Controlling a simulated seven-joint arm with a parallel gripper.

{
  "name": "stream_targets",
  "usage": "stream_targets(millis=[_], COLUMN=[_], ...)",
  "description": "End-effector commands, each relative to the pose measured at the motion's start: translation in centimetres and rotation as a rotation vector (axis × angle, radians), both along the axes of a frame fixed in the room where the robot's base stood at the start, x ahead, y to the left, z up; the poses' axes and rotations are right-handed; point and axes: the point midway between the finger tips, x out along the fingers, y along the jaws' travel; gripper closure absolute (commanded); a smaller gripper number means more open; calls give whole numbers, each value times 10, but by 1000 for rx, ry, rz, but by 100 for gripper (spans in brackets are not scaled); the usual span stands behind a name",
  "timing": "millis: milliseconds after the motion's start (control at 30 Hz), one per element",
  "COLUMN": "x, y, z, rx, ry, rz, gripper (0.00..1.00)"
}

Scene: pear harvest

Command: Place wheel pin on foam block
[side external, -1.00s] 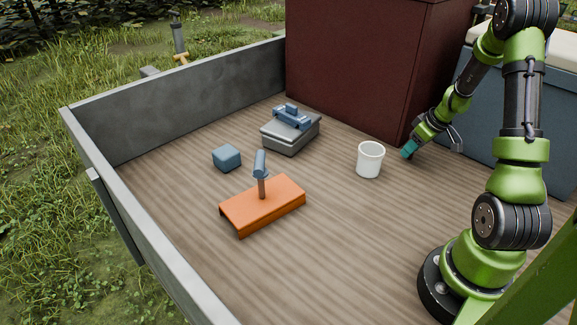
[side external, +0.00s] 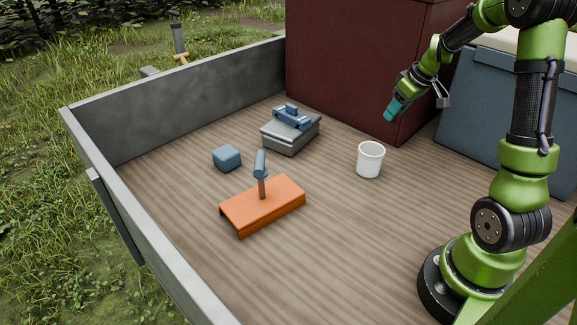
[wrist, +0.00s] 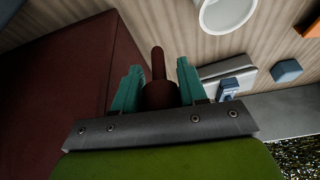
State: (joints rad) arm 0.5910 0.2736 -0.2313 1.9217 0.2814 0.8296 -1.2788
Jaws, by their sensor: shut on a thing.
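My gripper (side external: 391,112) is raised above the boards, near the dark red box and up and right of the white cup. In the wrist view its teal fingers (wrist: 159,66) are closed on a dark reddish-brown pin (wrist: 158,64), which I take for the wheel pin. Its thin rounded end points out past the fingertips and its thicker base sits between them. The pin cannot be made out in the side view. A small blue-grey block (side external: 227,158), perhaps the foam block, lies on the boards well left of my gripper; it also shows in the wrist view (wrist: 287,71).
The white cup (side external: 370,160) stands between my gripper and the orange stand (side external: 275,205), which holds an upright blue-headed piece (side external: 260,164). A grey case with a blue top (side external: 290,132) is behind. The dark red box (side external: 350,65) and grey side wall (side external: 190,95) bound the bed.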

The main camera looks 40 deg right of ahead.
Motion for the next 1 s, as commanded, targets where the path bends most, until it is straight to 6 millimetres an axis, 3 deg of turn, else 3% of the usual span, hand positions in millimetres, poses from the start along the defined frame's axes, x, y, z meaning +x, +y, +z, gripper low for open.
stream_targets(millis=[33, 167, 267, 500, 633, 800, 1000], x=[26, 90, 137, 229, 264, 291, 302], y=[5, 29, 58, 152, 213, 288, 342], z=[3, 11, 16, 25, 29, 32, 34], rx=[-5, -6, -4, -4, -3, -3, -1], ry=[-2, -1, -1, -1, -1, -1, -2], rz=[20, 42, 55, 76, 84, 88, 86], gripper=[90, 90, 90, 90, 90, 90, 90])
